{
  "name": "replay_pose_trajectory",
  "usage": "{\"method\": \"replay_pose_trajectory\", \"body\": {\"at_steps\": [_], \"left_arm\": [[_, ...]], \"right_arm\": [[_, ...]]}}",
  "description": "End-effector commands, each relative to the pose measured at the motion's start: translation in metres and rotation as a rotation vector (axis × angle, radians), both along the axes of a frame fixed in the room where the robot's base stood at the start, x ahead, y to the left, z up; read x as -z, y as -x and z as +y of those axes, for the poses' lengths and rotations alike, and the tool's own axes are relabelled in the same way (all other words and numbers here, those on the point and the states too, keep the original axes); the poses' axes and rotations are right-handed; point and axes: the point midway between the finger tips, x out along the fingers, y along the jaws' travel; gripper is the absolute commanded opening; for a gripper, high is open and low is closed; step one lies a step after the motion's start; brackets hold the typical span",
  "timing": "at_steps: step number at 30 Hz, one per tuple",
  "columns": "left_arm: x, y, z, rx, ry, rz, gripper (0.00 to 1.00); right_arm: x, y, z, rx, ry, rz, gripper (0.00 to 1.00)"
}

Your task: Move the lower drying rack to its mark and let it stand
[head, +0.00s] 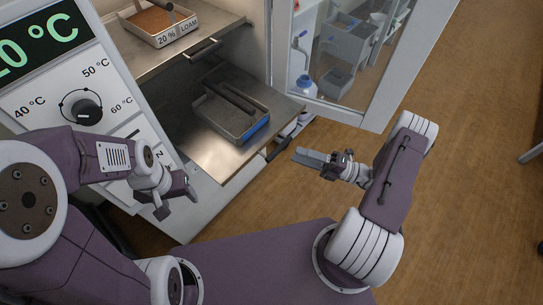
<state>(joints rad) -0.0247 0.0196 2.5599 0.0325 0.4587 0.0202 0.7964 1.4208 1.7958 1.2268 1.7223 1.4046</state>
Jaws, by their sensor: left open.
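The lower drying rack (230,165) is a flat metal shelf standing partly out of the cabinet, with a dark handle (281,147) on its front edge. A grey tray (229,134) with a blue front label and a dark bar across it lies on the rack. I cannot make out the rack's mark. My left gripper (176,200) is open and empty, in front of the cabinet and left of the handle. My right gripper (322,160) is right of the handle, apart from it; a flat grey piece shows at its tip, and its jaw opening is unclear.
The upper rack (133,55) with its handle (203,48) bears a tray of brown soil (155,20) labelled 20 % LOAM. The panel with a temperature dial (82,108) is at left. The open glass door (345,60) stands at right. The wooden floor (450,190) at right is clear.

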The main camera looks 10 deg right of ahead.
Motion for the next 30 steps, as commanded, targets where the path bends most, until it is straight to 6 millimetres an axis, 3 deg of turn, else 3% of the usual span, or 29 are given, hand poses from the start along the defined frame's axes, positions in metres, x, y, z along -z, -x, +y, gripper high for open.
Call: {"method": "replay_pose_trajectory", "body": {"at_steps": [1,7,19,30], "left_arm": [[0.01,0.0,0.0,0.0,0.0,0.0,0.62],[0.007,0.0,0.0,0.0,0.0,-0.001,0.62],[0.008,0.0,0.0,0.0,0.0,-0.001,0.62],[0.009,0.0,0.0,0.0,0.0,0.0,0.62]], "right_arm": [[0.015,0.003,-0.006,0.029,-0.017,0.016,0.4],[0.011,0.002,-0.008,0.043,-0.014,0.015,0.4],[-0.002,-0.032,0.056,0.038,-0.014,0.013,0.4],[-0.005,-0.04,0.068,0.041,-0.013,0.013,0.4]]}}
